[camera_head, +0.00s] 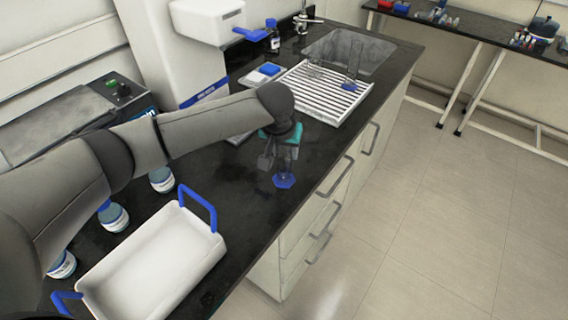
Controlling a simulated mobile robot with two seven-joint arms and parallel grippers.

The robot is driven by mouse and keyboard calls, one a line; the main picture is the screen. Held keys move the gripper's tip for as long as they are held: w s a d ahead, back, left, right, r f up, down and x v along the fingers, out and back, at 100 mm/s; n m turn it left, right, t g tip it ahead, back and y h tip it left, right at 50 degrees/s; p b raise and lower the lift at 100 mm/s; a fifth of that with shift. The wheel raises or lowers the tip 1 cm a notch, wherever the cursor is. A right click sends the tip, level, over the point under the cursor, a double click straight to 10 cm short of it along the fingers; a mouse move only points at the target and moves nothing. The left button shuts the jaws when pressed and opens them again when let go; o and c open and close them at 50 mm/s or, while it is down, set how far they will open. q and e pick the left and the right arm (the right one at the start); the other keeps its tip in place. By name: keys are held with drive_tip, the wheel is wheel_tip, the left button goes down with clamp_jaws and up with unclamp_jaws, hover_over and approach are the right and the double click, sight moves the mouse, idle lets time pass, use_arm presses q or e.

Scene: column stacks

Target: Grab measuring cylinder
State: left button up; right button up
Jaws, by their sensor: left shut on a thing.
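A clear measuring cylinder (285,179) with a blue hexagonal base stands upright at the black counter's front part, right of the white tray. My left gripper (276,157) reaches it from above and is shut on its upper part, which is largely hidden by the fingers. I cannot tell whether the base touches the counter. A second clear cylinder (350,72) with a blue base stands upright on the white slatted rack (311,101) farther back. My right gripper is out of view.
A white tray with blue handles (145,262) lies at the near left. Several labelled bottles (113,216) stand behind it, partly hidden by my left arm. A sink (345,50) lies beyond the rack. The counter's front edge runs close to the held cylinder.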

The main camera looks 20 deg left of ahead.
use_arm(q)
clamp_jaws()
drive_tip(key=shift+r, duration=0.1)
